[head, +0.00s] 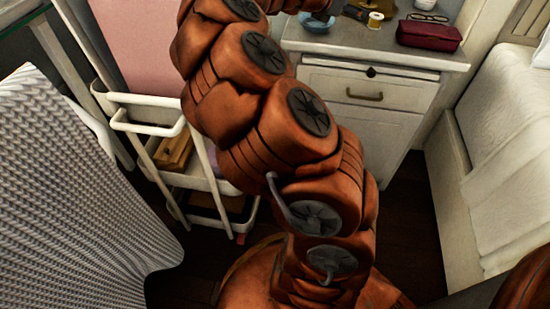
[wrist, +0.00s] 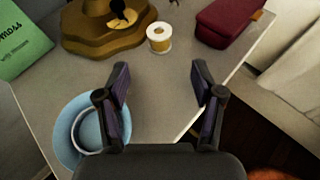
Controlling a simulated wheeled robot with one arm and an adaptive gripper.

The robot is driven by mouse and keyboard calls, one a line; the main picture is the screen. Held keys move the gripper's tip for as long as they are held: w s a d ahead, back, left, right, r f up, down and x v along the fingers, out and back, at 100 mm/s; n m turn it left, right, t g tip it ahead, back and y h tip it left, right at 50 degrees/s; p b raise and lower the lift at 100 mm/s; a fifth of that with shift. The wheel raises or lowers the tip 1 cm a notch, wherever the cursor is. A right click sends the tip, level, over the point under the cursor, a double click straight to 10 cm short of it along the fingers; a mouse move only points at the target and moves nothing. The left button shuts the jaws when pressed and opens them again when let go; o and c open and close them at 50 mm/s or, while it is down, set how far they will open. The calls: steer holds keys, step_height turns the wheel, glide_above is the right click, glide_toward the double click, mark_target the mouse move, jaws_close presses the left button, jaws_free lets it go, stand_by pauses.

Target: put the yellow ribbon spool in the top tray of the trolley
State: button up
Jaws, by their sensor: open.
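The yellow ribbon spool (wrist: 160,44) stands upright on the bedside cabinet top, beside a brown wavy-edged stand; it also shows in the head view (head: 375,20). My gripper (wrist: 161,74) is open and empty above the cabinet, with the spool beyond and roughly between its fingertips in the wrist view. The gripper is apart from the spool. The white trolley (head: 147,128) stands at the left in the head view. Its upper tray is partly hidden by my arm, and I cannot see all of its inside.
A light-blue bowl (wrist: 70,128) sits close to the left finger. A green box (wrist: 22,40) is at the left. The white bed (head: 505,150) borders the cabinet.

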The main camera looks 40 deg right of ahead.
steer(key=s+a+f+m+y, duration=0.4)
steer(key=s+a+f+m, duration=0.1)
steer(key=a, duration=1.1)
steer(key=s+a+f+m+g+y, duration=0.1)
steer(key=s+a+f+m+y, duration=0.4)
steer(key=s+a, duration=0.5)
steer(key=s+a+f+m+g+y, duration=0.1)
steer(key=s+a+f+m+y, duration=0.3)
steer(key=a, duration=1.8)
steer(key=s+f+m, duration=0.2)
steer(key=s+f, duration=0.2)
steer(key=shift+a+y, duration=0.2)
steer(key=shift+y, duration=0.1)
